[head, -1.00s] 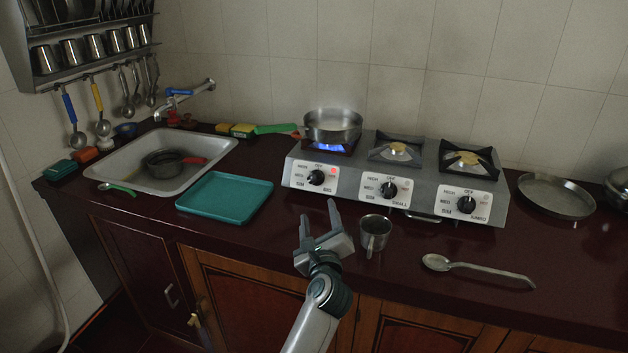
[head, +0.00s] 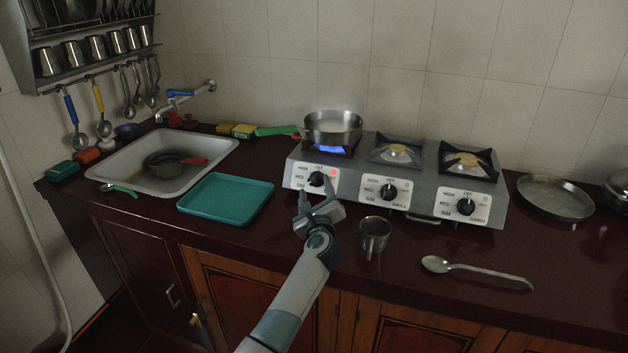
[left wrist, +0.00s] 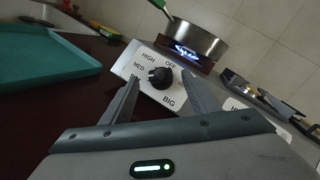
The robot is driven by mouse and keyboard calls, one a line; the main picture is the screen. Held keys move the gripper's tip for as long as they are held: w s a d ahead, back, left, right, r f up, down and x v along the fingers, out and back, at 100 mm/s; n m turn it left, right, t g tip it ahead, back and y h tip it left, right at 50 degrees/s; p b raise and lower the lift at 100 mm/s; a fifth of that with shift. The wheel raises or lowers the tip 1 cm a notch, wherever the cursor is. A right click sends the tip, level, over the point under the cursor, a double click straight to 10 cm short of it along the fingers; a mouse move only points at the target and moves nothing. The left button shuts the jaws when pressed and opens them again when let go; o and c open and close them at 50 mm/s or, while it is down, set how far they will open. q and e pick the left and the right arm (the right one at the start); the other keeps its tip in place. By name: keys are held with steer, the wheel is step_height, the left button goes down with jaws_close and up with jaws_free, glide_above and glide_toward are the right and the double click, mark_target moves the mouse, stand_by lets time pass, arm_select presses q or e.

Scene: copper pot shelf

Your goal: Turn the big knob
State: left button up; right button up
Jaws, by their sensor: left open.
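The big knob (head: 316,179) is a black dial on the stove's leftmost white panel, under the burner with the blue flame. In the left wrist view the knob (left wrist: 160,77) sits on a panel marked HIGH, MED, OFF and BIG. My left gripper (head: 316,199) is open in front of that panel. In the left wrist view its two fingers (left wrist: 158,92) stand on either side of the knob, nearer the camera. I cannot tell whether they touch it. My right gripper is not in view.
A steel pan (head: 333,127) sits on the lit burner. A metal cup (head: 374,235) stands right of my left gripper, and a spoon (head: 478,270) lies further right. A teal tray (head: 226,199) lies to the left, beside the sink (head: 110,172).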

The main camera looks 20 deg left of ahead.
mark_target(314, 181)
arm_select(q)
steer(key=shift+x, duration=2.55)
steer(key=shift+c, duration=0.3)
steer(key=c, duration=1)
